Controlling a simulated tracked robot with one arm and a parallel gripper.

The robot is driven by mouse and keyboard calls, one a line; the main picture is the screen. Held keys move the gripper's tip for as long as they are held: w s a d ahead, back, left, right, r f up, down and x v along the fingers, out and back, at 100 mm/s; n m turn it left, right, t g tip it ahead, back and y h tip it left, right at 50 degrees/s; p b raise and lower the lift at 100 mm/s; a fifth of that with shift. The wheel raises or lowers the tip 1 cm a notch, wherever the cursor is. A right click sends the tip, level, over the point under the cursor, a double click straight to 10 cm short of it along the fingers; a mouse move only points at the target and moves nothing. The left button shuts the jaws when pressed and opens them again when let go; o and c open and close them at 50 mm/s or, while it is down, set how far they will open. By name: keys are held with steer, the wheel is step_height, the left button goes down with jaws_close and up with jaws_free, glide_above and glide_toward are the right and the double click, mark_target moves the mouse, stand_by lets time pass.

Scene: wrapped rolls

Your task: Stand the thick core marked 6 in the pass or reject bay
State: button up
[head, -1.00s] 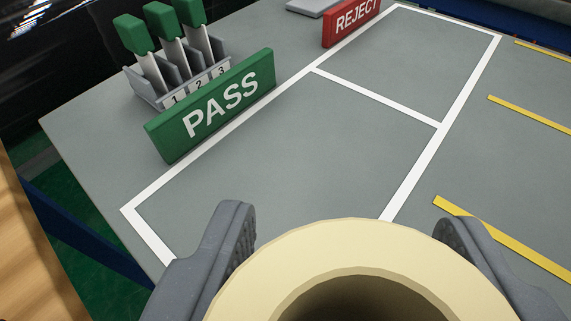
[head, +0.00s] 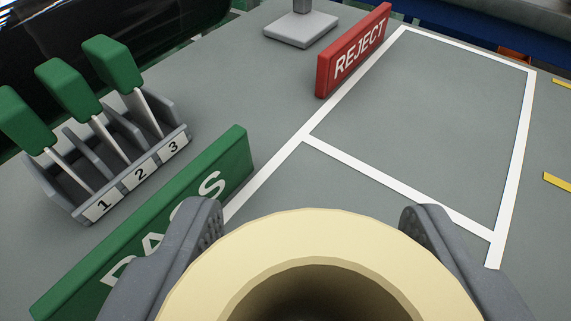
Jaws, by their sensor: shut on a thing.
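My gripper (head: 312,225) is shut on a thick cream core (head: 290,228), one finger on each side of it. The core's open end faces the camera, and its hollow shows dark at the bottom of the view. No number shows on the part in view. The green PASS sign (head: 160,225) stands at the lower left, partly hidden by the left finger. The red REJECT sign (head: 352,52) stands at the top. The reject bay (head: 415,120), outlined in white, is empty. The pass bay is mostly hidden behind the core and gripper.
A grey rack (head: 135,175) holds green-handled tools (head: 75,90) in slots marked 1, 2 and 3, behind the PASS sign. A grey stand base (head: 301,29) is at the top. Yellow strips (head: 558,182) lie at the right. The grey tabletop (head: 225,85) is bare between rack and REJECT sign.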

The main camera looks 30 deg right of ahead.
mark_target(299, 303)
steer(key=shift+x, duration=0.8)
step_height(299, 303, down, 3)
steer(key=shift+w+a+f+b, duration=0.1)
steer(key=shift+a+b, duration=0.05)
steer(key=shift+b, duration=0.25)
steer(key=o, duration=1)
steer(key=shift+o, duration=0.2)
steer(key=shift+s+a+r, duration=0.15)
steer(key=shift+s+r, duration=0.1)
steer(key=v, duration=1.1)
steer(key=shift+s+a+p, duration=0.15)
steer(key=shift+p, duration=0.3)
